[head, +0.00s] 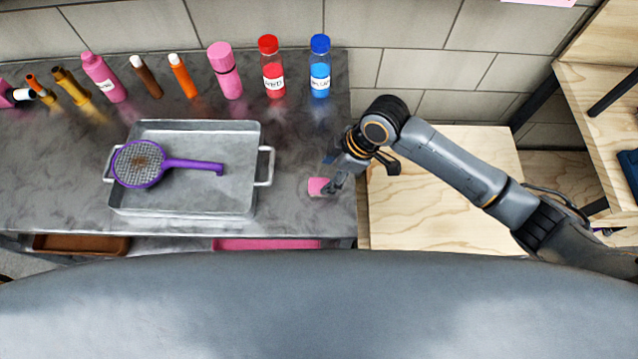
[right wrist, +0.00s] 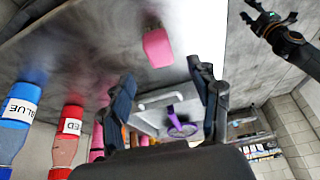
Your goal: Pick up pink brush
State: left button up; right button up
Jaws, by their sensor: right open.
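The pink brush (head: 317,187) shows as a small pink block at the right edge of the grey counter. Any bristles or handle are not clear. My right gripper (head: 355,178) is open and empty just right of the brush, at the counter's edge, with one finger close beside it. In the right wrist view the pink block (right wrist: 157,47) lies beyond the open fingers (right wrist: 163,85), with no grip on it. What looks like my left gripper (right wrist: 258,18) shows small at the top right of that view; its jaw opening is unclear.
A metal tray (head: 190,205) holding a purple round-headed brush (head: 190,165) stands left of the pink block. Several bottles and tubes line the back, including red (head: 271,75) and blue (head: 320,75) bottles. A light wooden surface (head: 430,215) lies right of the counter.

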aim_at(320, 183)
jog(key=shift+x, duration=0.85)
jog(key=p+x, duration=0.1)
jog(key=x, duration=0.4)
jog(key=shift+d+p, duration=0.15)
jog(key=shift+p, duration=0.25)
jog(key=shift+f, duration=0.3)
jog(key=c, duration=1.2)
